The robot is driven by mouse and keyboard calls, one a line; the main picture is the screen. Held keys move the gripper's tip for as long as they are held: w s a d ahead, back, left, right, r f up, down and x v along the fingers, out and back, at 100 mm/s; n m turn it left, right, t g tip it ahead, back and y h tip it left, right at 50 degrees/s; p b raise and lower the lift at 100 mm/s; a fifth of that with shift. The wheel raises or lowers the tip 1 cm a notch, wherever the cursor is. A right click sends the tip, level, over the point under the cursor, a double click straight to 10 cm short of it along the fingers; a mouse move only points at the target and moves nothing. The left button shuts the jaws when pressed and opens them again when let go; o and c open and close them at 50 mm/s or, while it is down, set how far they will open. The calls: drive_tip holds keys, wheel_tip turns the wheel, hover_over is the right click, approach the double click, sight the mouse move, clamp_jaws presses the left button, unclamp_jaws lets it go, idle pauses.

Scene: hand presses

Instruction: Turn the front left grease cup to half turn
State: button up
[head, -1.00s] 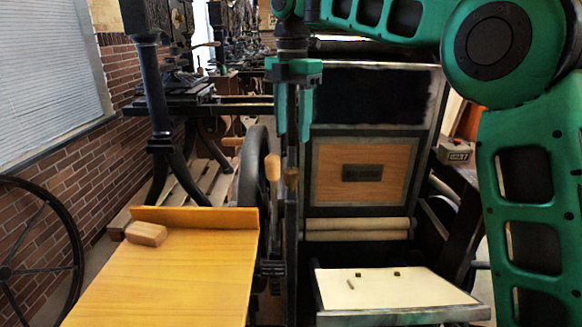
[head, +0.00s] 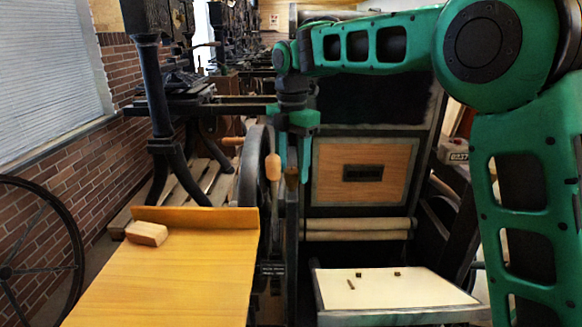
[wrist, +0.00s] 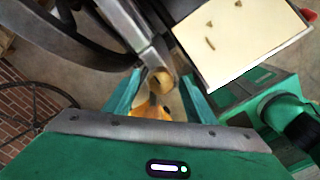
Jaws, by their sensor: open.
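A small brownish, round-topped cup (head: 291,176) stands on the dark upright at the front left of the press; I take it for the front left grease cup. In the wrist view the cup (wrist: 160,82) shows between the fingertips, at the end of a grey bar. My gripper (head: 296,174) is open and points down, its green fingers at the cup's height in the head view. In the wrist view the gripper (wrist: 160,88) has a finger on each side of the cup, with visible gaps. The cup's turn marking cannot be made out.
A wooden handle (head: 273,167) stands close left of my gripper. A cream-topped tray (head: 400,292) juts out at lower right. A yellow wooden board (head: 160,275) with a wood block (head: 146,233) is at lower left. A dark wheel (head: 250,168) stands behind the handle.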

drive_tip(key=shift+c, duration=0.6)
drive_tip(key=c, duration=0.9)
drive_tip(key=m, duration=0.6)
drive_tip(key=shift+r, duration=0.1)
drive_tip(key=m, duration=0.6)
drive_tip(key=shift+w+m, duration=0.1)
drive_tip(key=shift+m, duration=0.2)
